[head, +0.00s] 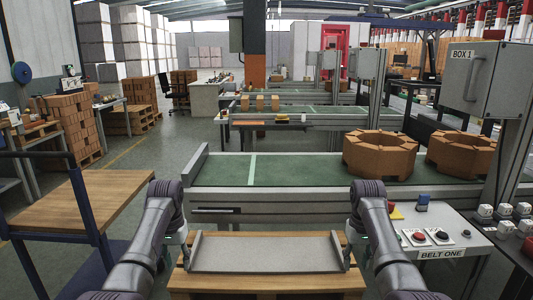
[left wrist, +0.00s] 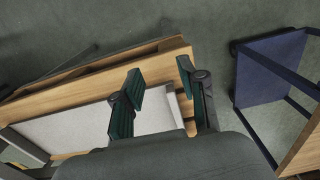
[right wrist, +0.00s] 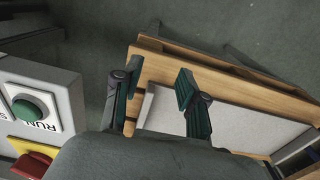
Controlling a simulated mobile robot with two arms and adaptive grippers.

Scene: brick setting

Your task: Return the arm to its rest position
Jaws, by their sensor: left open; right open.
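My left gripper (left wrist: 160,98) is open and empty in the left wrist view, its fingers above the left end of a pale grey tray. My right gripper (right wrist: 158,98) is open and empty in the right wrist view, above the tray's right end. The grey tray (head: 265,252) lies on a wooden pallet stand (head: 265,283) in front of me in the head view. Both arms reach forward, one on each side of the tray. In the head view the fingertips are mostly hidden by my wrists.
A green conveyor belt (head: 300,169) runs behind the tray, with two brown octagonal brick stacks (head: 379,155) at its right. A control panel (head: 437,240) with buttons stands right of my right arm. A wooden-topped cart (head: 75,207) is at left. Open floor lies beyond it.

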